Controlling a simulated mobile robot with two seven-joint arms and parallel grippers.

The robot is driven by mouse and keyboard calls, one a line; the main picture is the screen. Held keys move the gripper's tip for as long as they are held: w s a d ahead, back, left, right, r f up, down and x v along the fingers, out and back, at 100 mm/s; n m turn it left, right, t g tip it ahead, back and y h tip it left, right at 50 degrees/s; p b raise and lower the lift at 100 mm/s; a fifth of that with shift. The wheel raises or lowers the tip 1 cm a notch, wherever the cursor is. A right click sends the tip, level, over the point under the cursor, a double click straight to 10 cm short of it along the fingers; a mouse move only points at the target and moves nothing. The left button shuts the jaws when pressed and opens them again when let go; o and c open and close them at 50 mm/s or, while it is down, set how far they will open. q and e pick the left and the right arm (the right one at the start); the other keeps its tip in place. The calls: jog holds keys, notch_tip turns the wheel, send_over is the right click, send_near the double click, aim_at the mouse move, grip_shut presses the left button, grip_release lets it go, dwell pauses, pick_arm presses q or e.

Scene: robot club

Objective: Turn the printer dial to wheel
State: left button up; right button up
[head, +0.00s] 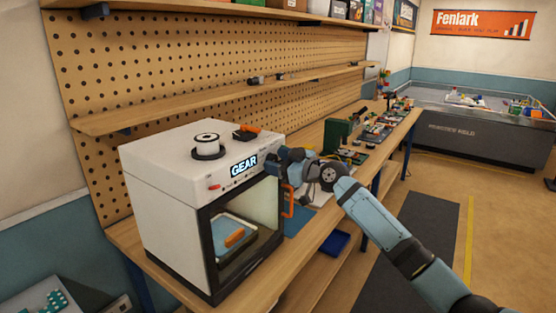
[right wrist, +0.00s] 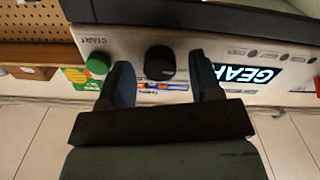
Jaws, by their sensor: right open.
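The white printer (head: 165,205) stands at the near end of the workbench, its lit display (head: 244,165) reading "GEAR". In the right wrist view the display (right wrist: 250,76) lies right of the black round dial (right wrist: 160,63). My right gripper (right wrist: 160,60) is open, with one finger on each side of the dial; I cannot tell whether either finger touches it. In the head view my right gripper (head: 281,160) is at the right end of the printer's front panel and hides the dial. My left gripper is not in view.
A green START button (right wrist: 98,64) sits close to the left finger. An orange handle (head: 288,200) is below my right gripper. A spool (head: 207,145) lies on the printer. Circuit boards and a green box (head: 338,134) stand farther along the workbench (head: 262,290).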

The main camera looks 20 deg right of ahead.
jog(key=shift+c, duration=0.2)
jog(key=c, duration=0.9)
